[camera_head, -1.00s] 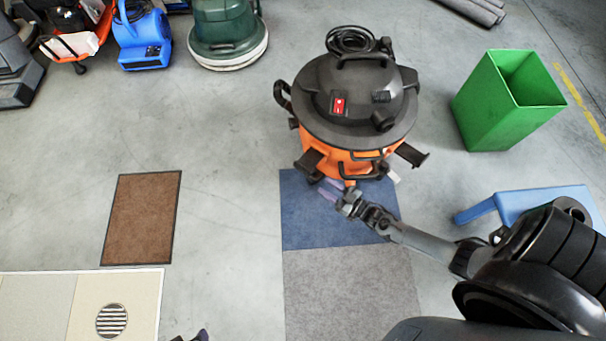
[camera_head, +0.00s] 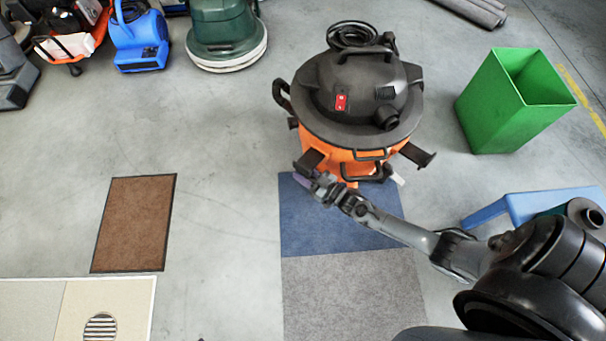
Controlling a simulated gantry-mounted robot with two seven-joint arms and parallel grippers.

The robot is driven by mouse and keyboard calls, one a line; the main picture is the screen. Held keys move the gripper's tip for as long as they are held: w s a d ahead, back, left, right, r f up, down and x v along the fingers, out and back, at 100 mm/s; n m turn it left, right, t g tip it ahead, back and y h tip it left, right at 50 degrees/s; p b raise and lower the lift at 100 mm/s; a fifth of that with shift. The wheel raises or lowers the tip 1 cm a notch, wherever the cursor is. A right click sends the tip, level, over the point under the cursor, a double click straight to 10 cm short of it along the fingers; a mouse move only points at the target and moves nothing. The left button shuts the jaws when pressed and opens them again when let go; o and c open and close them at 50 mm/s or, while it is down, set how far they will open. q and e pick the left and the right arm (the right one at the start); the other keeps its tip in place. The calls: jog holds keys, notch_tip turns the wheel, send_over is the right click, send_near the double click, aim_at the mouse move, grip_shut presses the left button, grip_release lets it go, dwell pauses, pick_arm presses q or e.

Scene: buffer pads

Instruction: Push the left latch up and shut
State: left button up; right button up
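An orange and black wet vacuum (camera_head: 350,95) stands upright on the floor in the upper middle. Two black latches stick out from its drum: the left latch (camera_head: 308,160) at its lower left and the right latch (camera_head: 418,156) at its right, both sticking outward. My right gripper (camera_head: 304,178) is at the left latch, just below and in front of it, and partly covers it. I cannot tell whether they touch, and its fingers are too small to read as open or shut. My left gripper is not in view.
A blue mat (camera_head: 335,222) and a grey mat (camera_head: 350,290) lie before the vacuum. A green bin (camera_head: 495,110) and a blue stool (camera_head: 515,205) stand at right. A brown mat (camera_head: 135,225) lies left, with bare floor between.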

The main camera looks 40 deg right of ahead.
jog(key=shift+w, duration=0.2)
grip_shut()
dwell(0.4)
